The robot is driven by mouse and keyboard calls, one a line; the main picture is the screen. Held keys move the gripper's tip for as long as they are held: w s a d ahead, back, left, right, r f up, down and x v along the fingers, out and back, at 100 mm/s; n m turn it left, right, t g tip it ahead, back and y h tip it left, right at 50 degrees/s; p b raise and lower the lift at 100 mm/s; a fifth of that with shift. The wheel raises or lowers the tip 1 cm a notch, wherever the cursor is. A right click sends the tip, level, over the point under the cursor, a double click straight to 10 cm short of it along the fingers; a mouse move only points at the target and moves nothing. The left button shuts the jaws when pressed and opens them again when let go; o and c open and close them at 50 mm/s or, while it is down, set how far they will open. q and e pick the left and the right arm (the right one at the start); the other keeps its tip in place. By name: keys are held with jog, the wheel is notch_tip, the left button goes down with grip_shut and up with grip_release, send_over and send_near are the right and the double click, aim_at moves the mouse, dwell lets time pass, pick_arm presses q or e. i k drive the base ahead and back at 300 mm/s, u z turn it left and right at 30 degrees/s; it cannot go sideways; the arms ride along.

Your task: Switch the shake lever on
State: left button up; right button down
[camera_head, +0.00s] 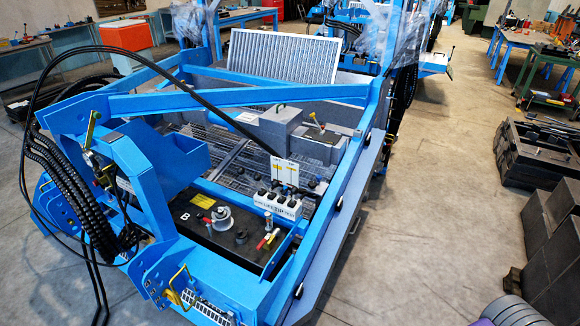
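A blue sieve frame machine (245,98) fills the middle of the head view. On its near right part sits a white control block (277,205) with a row of small dark levers (283,188) on top. Its front has small lettering, too small to read surely, so I cannot tell which lever is the shake lever or how it is set. White label plates (285,171) stand just behind the levers. A separate red-handled valve (268,240) sits in front of the block. Neither of my grippers is in view.
A black box marked B (195,222) lies left of the block. A blue side rail (345,185) borders the machine on the right, with clear concrete floor (430,210) beyond. Dark crates (540,155) stand at the right. Black hoses (70,185) loop at the left.

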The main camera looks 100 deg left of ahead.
aim_at(240, 170)
jog(key=i, duration=0.7)
jog(key=u, duration=2.45)
jog(key=i, duration=1.75)
jog(key=u, duration=3.4)
